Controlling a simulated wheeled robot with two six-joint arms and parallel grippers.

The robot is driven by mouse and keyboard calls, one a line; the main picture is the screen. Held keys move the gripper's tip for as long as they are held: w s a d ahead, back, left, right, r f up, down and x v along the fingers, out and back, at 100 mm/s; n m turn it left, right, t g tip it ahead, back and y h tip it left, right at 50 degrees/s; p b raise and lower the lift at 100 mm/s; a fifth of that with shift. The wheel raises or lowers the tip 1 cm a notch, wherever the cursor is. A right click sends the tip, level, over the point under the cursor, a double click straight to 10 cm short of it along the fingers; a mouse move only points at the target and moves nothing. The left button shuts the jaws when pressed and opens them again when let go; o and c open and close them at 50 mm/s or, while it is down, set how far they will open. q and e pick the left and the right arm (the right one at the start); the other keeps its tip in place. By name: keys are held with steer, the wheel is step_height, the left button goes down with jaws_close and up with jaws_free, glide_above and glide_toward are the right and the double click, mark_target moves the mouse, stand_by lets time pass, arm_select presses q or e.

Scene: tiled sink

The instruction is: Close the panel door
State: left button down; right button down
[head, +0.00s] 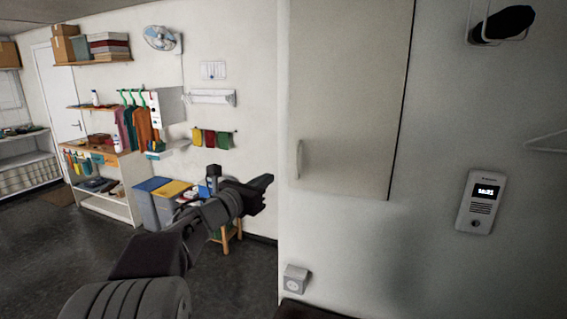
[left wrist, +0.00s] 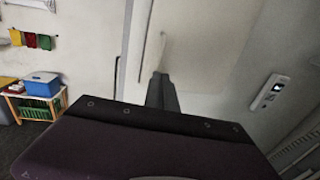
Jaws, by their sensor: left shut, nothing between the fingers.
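The panel door (head: 350,90) is a pale, flat panel on the wall in the upper middle of the head view. A dark line runs down its right edge; I cannot tell whether it stands slightly ajar. Its small pale handle (head: 299,158) is at the lower left. My left gripper (head: 264,187) is shut and empty, left of and a little below the handle in the picture. In the left wrist view the shut fingers (left wrist: 161,92) point toward the panel door (left wrist: 205,40), with a gap hard to judge. My right gripper is not in view.
A wall intercom (head: 479,203) hangs right of the door, and a socket (head: 294,279) sits below it. A wire holder with a dark object (head: 502,24) is at the upper right. Open floor lies left.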

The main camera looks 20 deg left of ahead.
arm_select(q)
steer(key=p, duration=0.2)
glide_toward(296, 161)
steer(key=w+p, duration=0.2)
steer(key=w, duration=0.1)
steer(key=w+p, duration=0.2)
steer(key=w, duration=0.1)
steer(key=shift+w+d+r, duration=0.1)
steer(key=shift+d, duration=0.1)
steer(key=shift+w, duration=0.4)
steer(key=shift+s, duration=0.1)
steer(key=shift+a, duration=0.1)
